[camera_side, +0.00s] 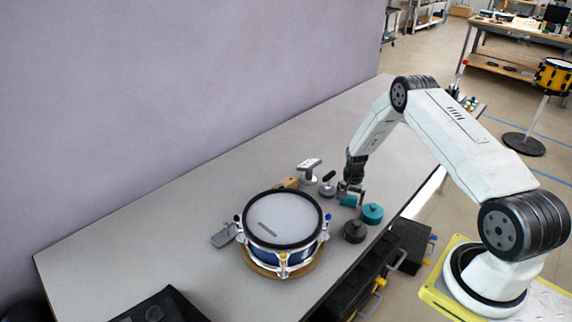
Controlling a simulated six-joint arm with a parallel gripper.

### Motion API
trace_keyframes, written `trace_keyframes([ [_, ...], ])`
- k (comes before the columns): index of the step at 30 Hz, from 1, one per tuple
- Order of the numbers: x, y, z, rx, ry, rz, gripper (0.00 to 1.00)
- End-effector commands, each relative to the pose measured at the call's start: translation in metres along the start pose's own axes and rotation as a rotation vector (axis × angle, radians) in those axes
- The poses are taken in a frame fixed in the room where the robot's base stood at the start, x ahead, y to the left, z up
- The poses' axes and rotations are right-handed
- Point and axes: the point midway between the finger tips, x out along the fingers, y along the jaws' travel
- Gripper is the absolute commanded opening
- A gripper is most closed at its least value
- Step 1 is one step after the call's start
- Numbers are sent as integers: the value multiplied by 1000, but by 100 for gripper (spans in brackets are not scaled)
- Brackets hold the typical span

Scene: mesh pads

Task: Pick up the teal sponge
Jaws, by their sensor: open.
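A small teal block (348,201), which looks like the sponge, lies on the grey table directly under my gripper (350,196). My gripper points down with its jaws open at the block. The jaws hide part of the block, and I cannot tell whether they touch it. A round teal piece with a small knob (372,214) sits just to the right of the gripper, apart from it.
A dark round piece (355,232) stands in front of the gripper. A snare drum (283,220) on a wooden base stands to the left. A grey-white tool (309,170) and a small grey round piece (327,190) are close by on the left.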

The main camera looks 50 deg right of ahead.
Motion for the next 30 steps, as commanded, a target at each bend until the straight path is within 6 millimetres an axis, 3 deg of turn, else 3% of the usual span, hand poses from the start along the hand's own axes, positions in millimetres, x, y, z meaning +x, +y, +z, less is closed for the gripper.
trace_keyframes([
  [6,0,0,0,0,0,0,100],
  [12,0,0,0,0,0,0,36],
  [14,0,0,0,0,0,0,20],
  [30,-13,0,0,0,1,0,20],
])
